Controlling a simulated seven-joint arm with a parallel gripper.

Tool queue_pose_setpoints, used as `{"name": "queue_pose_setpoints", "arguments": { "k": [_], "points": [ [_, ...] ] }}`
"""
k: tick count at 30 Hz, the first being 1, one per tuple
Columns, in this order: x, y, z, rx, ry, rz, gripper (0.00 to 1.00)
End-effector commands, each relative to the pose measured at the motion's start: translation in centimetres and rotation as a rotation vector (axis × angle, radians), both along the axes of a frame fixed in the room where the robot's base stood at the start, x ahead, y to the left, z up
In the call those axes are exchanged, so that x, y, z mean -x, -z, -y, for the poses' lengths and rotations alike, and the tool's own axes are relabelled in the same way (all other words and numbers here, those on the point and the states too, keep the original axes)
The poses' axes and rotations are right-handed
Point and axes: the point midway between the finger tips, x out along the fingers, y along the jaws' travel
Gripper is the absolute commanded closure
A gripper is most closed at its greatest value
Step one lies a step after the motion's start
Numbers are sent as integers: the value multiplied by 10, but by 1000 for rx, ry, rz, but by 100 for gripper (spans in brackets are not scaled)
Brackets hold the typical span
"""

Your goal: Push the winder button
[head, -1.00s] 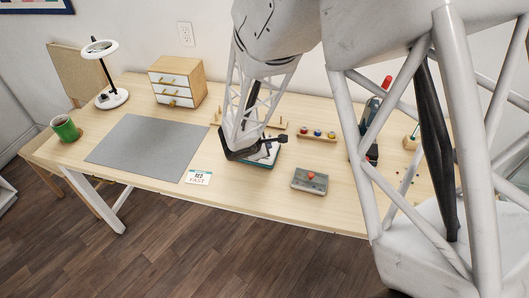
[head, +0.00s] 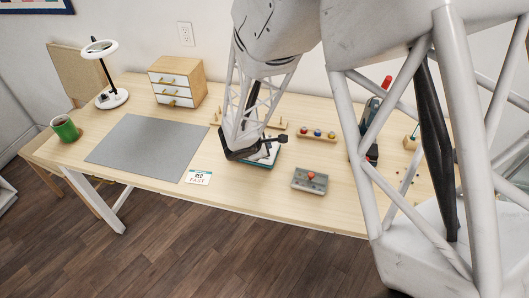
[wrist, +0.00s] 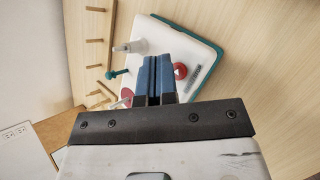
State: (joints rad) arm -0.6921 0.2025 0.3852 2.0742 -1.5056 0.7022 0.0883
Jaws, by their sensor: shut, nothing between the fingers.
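The winder (head: 265,160), a white-topped box on a teal base, sits on the table under my arm in the head view. It also shows in the wrist view (wrist: 205,48). A red round button with a white triangle (wrist: 180,70) is on its top, just right of my fingertips. A white post, a teal knob (wrist: 118,73) and a partly hidden pinkish disc (wrist: 127,96) are to their left. My gripper (wrist: 155,62) is shut and empty, its blue fingertips over the winder top beside the button. I cannot tell whether they touch anything.
A grey box with an orange-red knob (head: 310,178) stands right of the winder. A spool rack (head: 318,135) is behind it. A grey mat (head: 150,145) and a label card (head: 198,177) lie left. Wooden pegs stand behind the winder. The table's front edge is near.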

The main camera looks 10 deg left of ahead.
Motion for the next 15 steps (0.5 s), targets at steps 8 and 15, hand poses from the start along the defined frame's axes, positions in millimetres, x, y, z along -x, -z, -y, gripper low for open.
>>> {"name": "queue_pose_setpoints", "arguments": {
  "k": [8, 15],
  "points": [
    [0, 0, 0, 0, 0, 0, 100],
    [0, 5, 0, 0, 1, -1, 100]
  ]
}}
